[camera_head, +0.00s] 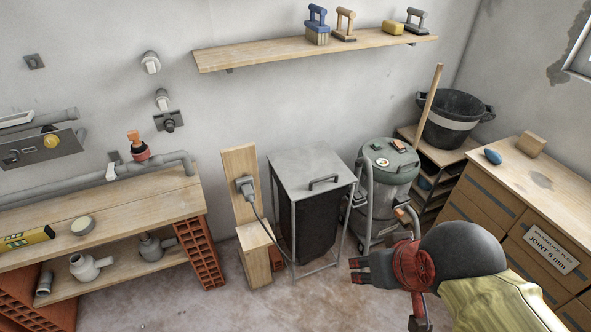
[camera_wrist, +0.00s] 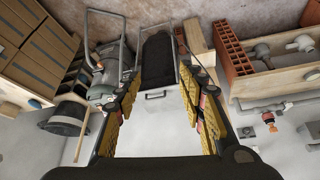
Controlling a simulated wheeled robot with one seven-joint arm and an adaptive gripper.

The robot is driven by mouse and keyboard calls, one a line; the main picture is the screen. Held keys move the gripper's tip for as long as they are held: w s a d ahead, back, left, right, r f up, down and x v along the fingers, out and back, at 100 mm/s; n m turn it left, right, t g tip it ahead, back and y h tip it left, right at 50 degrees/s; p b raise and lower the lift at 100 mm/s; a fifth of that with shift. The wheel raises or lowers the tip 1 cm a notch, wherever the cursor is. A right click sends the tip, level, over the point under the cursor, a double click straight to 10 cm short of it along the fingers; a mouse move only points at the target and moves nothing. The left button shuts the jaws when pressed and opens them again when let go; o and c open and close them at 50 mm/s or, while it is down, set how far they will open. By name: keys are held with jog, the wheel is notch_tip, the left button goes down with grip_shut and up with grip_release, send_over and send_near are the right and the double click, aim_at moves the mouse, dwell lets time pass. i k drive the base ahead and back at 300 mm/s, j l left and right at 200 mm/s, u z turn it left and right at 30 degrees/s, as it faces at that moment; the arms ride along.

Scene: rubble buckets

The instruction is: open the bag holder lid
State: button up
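The bag holder (camera_head: 312,210) is a metal frame around a black bag, under a flat grey lid (camera_head: 309,166) with a dark handle (camera_head: 324,182) near its front edge. The lid lies flat and shut. In the wrist view the lid (camera_wrist: 155,125), its handle (camera_wrist: 155,96) and the black bag (camera_wrist: 158,62) show between my fingers. My gripper (camera_wrist: 160,80) is open and empty there, its yellow-padded fingers spread wide. In the head view my gripper (camera_head: 375,268) is to the right of and in front of the holder, apart from the lid.
A grey drum vacuum (camera_head: 388,165) with a tubular frame stands close to the right of the holder. A wooden stand with a plug and cord (camera_head: 243,188) is close on the left. A shelf (camera_head: 310,48) hangs above. Some floor (camera_head: 215,305) in front is clear.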

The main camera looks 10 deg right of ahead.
aim_at(305, 172)
jog(key=i+j, duration=0.25)
jog(key=i, duration=0.2)
jog(key=i+j+z, duration=0.1)
jog(key=i, duration=0.3)
jog(key=i+j, duration=0.4)
